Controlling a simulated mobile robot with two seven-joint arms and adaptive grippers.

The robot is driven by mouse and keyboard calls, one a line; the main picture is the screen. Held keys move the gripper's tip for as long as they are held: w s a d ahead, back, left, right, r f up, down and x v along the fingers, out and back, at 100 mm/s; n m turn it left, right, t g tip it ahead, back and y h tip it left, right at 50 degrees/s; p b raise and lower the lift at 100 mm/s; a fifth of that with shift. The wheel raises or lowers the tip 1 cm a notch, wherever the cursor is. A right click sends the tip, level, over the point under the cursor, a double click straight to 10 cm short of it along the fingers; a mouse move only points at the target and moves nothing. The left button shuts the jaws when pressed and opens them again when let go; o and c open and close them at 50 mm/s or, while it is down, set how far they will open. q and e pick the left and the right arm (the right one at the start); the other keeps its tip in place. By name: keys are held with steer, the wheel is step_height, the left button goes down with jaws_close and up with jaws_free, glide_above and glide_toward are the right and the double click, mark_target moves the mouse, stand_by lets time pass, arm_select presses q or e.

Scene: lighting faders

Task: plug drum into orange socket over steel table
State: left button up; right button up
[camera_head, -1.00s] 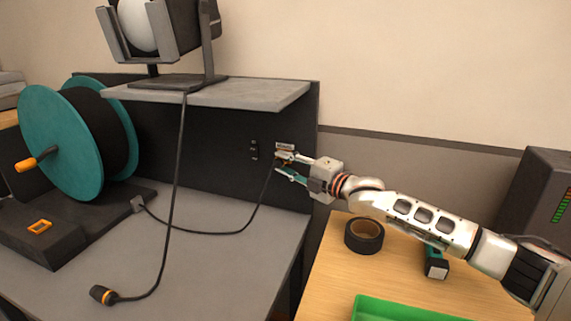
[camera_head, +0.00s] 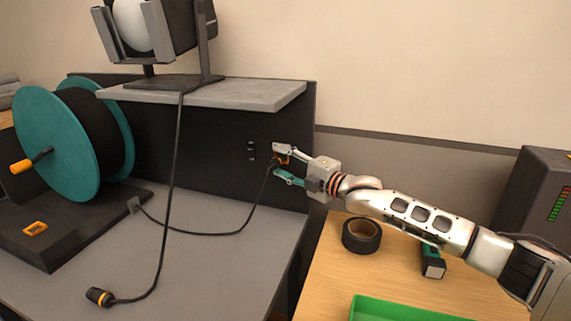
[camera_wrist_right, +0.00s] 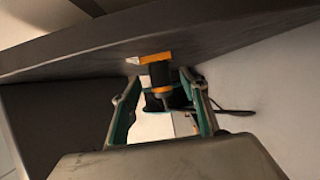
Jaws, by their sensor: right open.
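The teal cable drum (camera_head: 58,145) with an orange crank stands on the left of the grey steel table (camera_head: 215,262). Its black cable (camera_head: 215,233) runs across the table and rises to a plug (camera_head: 272,163) at the dark back panel. In the wrist view the black plug (camera_wrist_right: 160,77) with an orange ring points into the orange socket (camera_wrist_right: 155,58) and looks seated in it. My right gripper (camera_head: 285,165) is open, its teal-lined fingers on both sides of the plug, apparently clear of it. The fingers partly hide the socket in the head view. My left gripper is not in view.
A lamp (camera_head: 150,30) stands on the grey shelf (camera_head: 220,94); its cable hangs to a loose plug (camera_head: 100,297) on the table. On the wooden table are a tape roll (camera_head: 361,235), a teal tool (camera_head: 433,262) and a green tray (camera_head: 400,307).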

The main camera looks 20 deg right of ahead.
steer(key=v, duration=1.2)
